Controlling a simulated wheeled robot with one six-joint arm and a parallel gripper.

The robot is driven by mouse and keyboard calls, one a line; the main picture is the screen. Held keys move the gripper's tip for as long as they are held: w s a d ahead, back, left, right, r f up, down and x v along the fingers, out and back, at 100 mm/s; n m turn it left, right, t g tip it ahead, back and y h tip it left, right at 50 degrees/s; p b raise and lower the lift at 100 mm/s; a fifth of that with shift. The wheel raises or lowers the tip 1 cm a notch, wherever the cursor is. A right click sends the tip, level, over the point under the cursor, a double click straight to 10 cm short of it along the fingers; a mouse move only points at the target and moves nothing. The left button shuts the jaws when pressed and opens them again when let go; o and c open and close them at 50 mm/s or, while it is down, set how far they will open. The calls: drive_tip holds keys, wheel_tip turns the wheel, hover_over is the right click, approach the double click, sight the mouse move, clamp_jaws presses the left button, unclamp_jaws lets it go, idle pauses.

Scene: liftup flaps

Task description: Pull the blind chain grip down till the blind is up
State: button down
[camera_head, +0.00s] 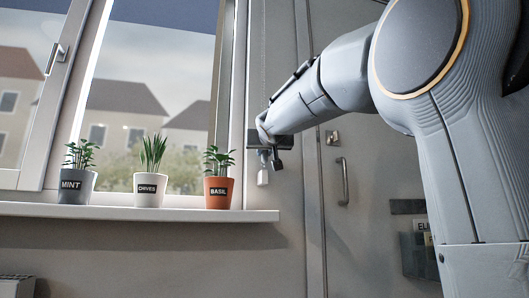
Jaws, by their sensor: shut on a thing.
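My gripper (270,160) is to the right of the window frame, above the level of the sill. It is shut on the chain grip (263,178), a small pale block whose lower part shows just below the jaws.
A grey pot marked mint (77,186), a white pot marked chives (148,190) and a terracotta pot marked basil (217,192) stand on the window sill (140,212). Basil is nearest my gripper. A door handle (343,182) is to the right.

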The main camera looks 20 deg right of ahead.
drive_tip(key=c, duration=1.8)
unclamp_jaws()
drive_tip(key=shift+w+f, duration=0.1)
drive_tip(key=shift+f, duration=0.35)
drive_tip(key=shift+o, duration=0.8)
drive_tip(key=shift+r, duration=0.15)
drive_tip(key=v, duration=0.8)
